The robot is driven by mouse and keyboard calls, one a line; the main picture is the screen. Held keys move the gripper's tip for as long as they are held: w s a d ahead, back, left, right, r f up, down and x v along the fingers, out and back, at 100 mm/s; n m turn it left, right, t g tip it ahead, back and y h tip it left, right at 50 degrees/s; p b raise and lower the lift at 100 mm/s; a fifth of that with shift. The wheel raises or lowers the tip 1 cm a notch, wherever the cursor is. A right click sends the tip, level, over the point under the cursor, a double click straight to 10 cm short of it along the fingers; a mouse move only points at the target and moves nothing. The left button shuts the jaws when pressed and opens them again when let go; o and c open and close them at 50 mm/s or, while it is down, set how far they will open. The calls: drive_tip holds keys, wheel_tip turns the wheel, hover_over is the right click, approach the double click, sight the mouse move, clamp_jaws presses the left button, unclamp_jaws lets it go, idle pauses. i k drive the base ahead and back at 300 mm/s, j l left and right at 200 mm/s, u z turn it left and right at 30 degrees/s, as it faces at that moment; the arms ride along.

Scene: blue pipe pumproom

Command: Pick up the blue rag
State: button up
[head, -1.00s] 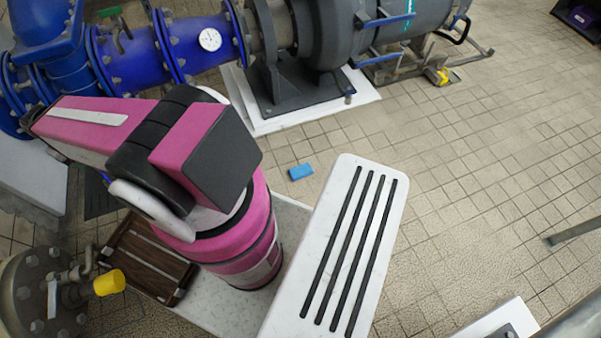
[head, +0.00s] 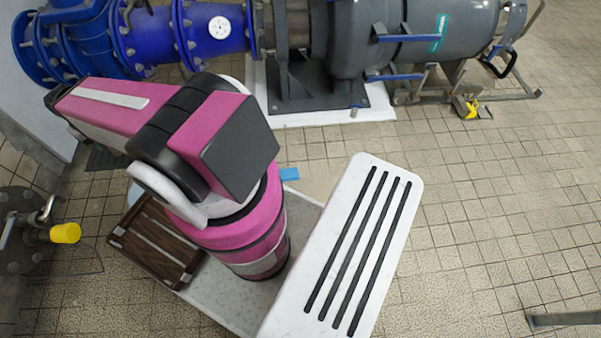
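The blue rag (head: 289,174) is a small flat blue piece on the tiled floor in the head view. It lies just beyond the front edge of my base, between my arm and the grey pump's white plinth. My arm's dark end block hides part of the space to its left and may cover a little of it. My gripper is not visible; only the pink and black arm links show, folded over my base to the left of the rag.
A grey pump (head: 365,40) on a white plinth (head: 335,118) stands beyond the rag. Blue pipework (head: 150,40) with a gauge runs at the back left. A yellow-capped valve (head: 65,233) is at the left. Open tiled floor lies to the right.

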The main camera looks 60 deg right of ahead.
sight(289, 174)
drive_tip(key=k+l+u, duration=0.3)
drive_tip(key=k, duration=0.3)
drive_tip(key=k+l+u, duration=0.1)
drive_tip(key=k+u, duration=0.2)
drive_tip(key=k, duration=0.35)
drive_tip(key=k+l+u, duration=0.1)
drive_tip(key=k+l, duration=0.25)
drive_tip(key=k, duration=0.25)
drive_tip(key=k+l, duration=0.15)
drive_tip(key=l, duration=0.2)
drive_tip(key=k+l+z, duration=0.15)
drive_tip(key=l, duration=0.2)
drive_tip(key=k+l, duration=0.15)
drive_tip(key=l, duration=0.25)
drive_tip(key=k+l+z, duration=0.1)
drive_tip(key=l, duration=0.3)
drive_tip(key=k+l, duration=0.2)
drive_tip(key=l, duration=0.15)
drive_tip(key=z, duration=0.05)
